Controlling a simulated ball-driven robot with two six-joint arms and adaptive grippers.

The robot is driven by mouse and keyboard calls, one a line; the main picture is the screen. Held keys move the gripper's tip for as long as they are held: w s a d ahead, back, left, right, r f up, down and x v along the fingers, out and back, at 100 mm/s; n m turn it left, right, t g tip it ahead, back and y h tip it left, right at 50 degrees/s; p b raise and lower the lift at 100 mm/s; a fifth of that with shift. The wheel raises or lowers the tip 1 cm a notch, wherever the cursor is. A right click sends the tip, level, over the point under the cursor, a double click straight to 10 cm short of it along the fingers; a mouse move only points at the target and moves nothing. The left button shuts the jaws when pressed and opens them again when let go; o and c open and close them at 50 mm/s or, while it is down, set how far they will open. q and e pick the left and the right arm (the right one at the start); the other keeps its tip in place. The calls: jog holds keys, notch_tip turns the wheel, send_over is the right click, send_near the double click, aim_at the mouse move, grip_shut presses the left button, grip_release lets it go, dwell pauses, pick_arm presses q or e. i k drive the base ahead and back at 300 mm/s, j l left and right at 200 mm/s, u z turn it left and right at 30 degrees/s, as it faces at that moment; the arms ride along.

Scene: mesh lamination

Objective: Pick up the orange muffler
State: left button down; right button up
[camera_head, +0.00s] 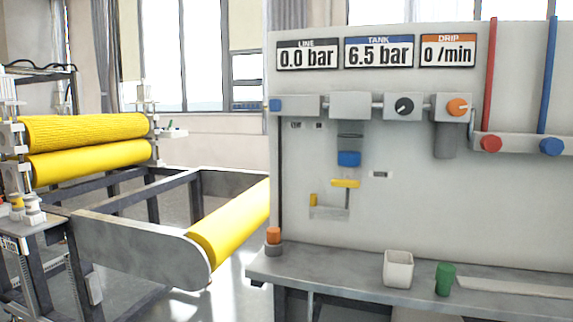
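A small orange cylinder (273,235), which looks like the orange muffler, sits upright on a grey round base (273,250) at the left end of the grey bench (330,268). It stands just in front of the panel's left edge. I cannot tell whether it is fixed to the base. Neither of my grippers shows in this view.
A white open cup (398,268) and a green cylinder (445,279) stand on the bench. The upright panel (500,220) behind carries gauges, an orange knob (457,106), a red valve (491,143) and blue valve (552,147). A machine with yellow rollers (85,133) stands left.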

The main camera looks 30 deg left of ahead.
aim_at(273, 233)
jog(key=i+j, duration=0.1)
jog(key=j, duration=0.3)
jog(key=i+j, duration=0.1)
jog(key=j, duration=0.25)
jog(key=i+j+z, duration=0.1)
jog(key=j, duration=0.3)
jog(key=i+j, duration=0.1)
jog(key=j, duration=0.3)
